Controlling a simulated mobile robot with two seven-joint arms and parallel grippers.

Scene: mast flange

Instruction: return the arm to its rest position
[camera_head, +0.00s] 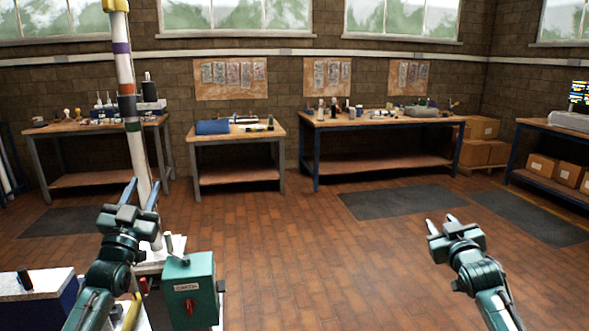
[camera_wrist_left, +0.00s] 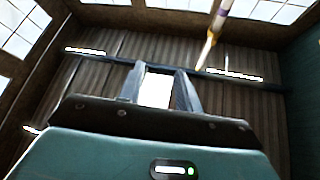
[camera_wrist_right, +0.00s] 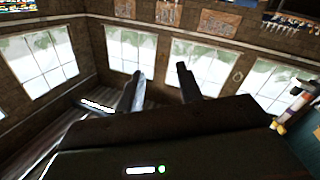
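My left gripper (camera_head: 142,194) is at the left in the head view, with its fingers pointing up and spread apart. It is in front of the lower part of the white mast (camera_head: 124,62), which has purple, orange and dark bands. I cannot tell whether it touches the mast. My right gripper (camera_head: 442,222) is at the right over open floor. In the right wrist view its fingers (camera_wrist_right: 160,85) are apart and empty.
A green switch box (camera_head: 189,290) with a red knob stands just right of my left arm. A blue box with a pale top (camera_head: 38,300) is at the lower left. Workbenches (camera_head: 238,137) line the far wall. The brick floor (camera_head: 330,260) between my arms is clear.

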